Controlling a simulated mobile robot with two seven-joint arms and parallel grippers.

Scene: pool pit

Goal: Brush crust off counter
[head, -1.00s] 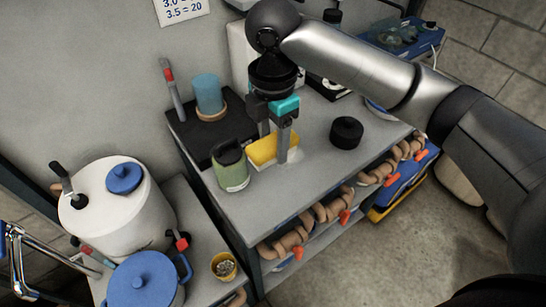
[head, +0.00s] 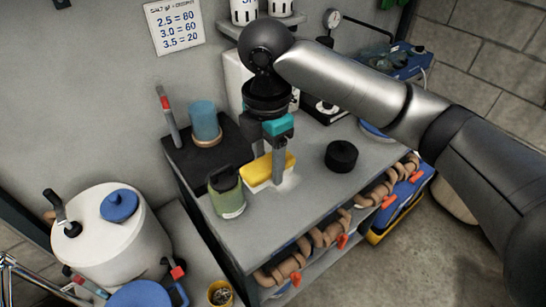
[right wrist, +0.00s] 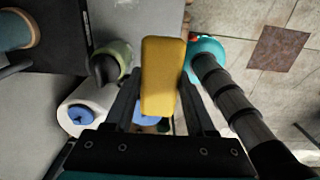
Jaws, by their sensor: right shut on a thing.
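A yellow block-shaped brush (head: 262,170) with a pale underside is held low at the counter (head: 300,220), right beside the green canister. My right gripper (head: 278,172) comes down from above and is shut on it. In the right wrist view the yellow brush (right wrist: 161,75) sits between the two dark fingers. A whitish patch that looks like the crust (head: 291,182) lies on the counter at the brush's right side. The brush and fingers hide part of it. I cannot tell whether the brush touches the counter. My left gripper is not in view.
A green canister (head: 226,194) stands close left of the brush. A black puck-like object (head: 341,156) sits to the right. A blue cup (head: 205,120) stands on a dark mat behind. The counter's front part is clear. Brown wrapped pipes with orange handles run below its front edge.

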